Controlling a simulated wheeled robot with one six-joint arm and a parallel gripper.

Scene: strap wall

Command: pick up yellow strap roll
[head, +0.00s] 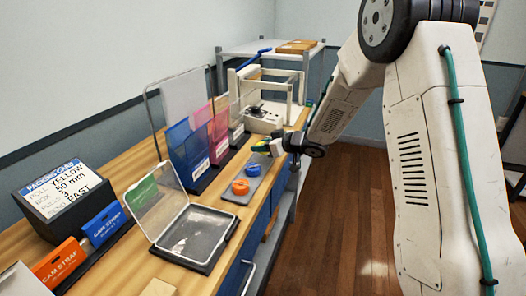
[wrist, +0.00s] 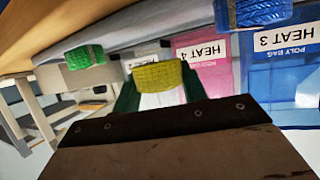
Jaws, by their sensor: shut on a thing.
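The yellow strap roll (wrist: 158,75) is between the green fingers of my gripper (wrist: 157,90) in the wrist view. My gripper is shut on it. In the head view my gripper (head: 272,147) is small and far off, over the far end of a grey strip on the bench, and the yellow roll is hard to make out there. A blue roll (wrist: 252,12) and a green roll (wrist: 84,57) flank it, apart from it, in the wrist view.
An orange roll (head: 253,169) and the blue roll (head: 240,187) stand on the grey strip (head: 237,199). Blue and pink poly bag holders (head: 187,150) stand close to the left of my gripper. A clear-lidded box (head: 194,238) lies open nearer. A white machine (head: 262,117) stands beyond.

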